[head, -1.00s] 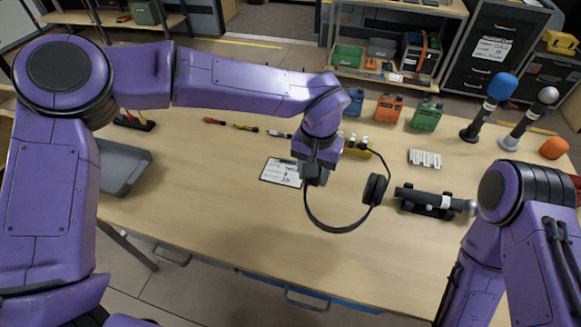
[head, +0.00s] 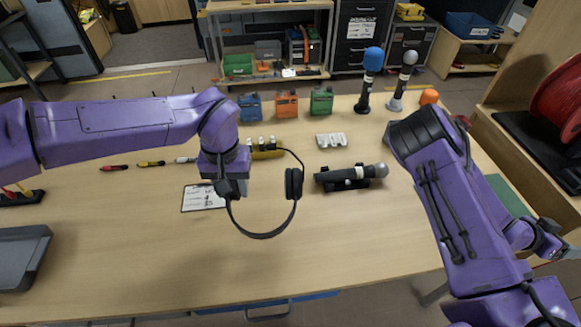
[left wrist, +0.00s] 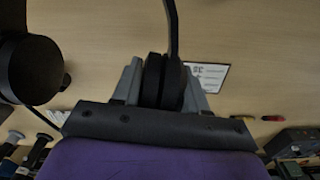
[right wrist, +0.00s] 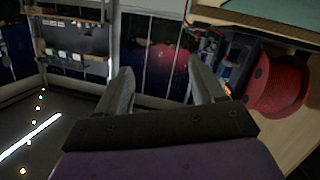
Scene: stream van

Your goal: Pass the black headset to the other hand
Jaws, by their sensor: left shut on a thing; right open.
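The black headset (head: 264,234) hangs from my left gripper (head: 228,190) above the middle of the table, its headband curving below. In the left wrist view, my left gripper (left wrist: 160,85) is shut on one ear cup (left wrist: 155,80). The other ear cup (head: 294,184) is free, on the right in the head view and at the left edge of the left wrist view (left wrist: 30,70). My right gripper (head: 548,240) is at the right beyond the table, far from the headset. In the right wrist view my right gripper (right wrist: 158,88) is open and empty.
A dark microphone (head: 350,175) lies in a black cradle right of the headset. A clipboard card (head: 203,197) lies under the left gripper. Blue, orange and green containers (head: 287,105) and standing microphones (head: 370,75) line the back. A red reel (head: 560,100) stands at right. The front table is clear.

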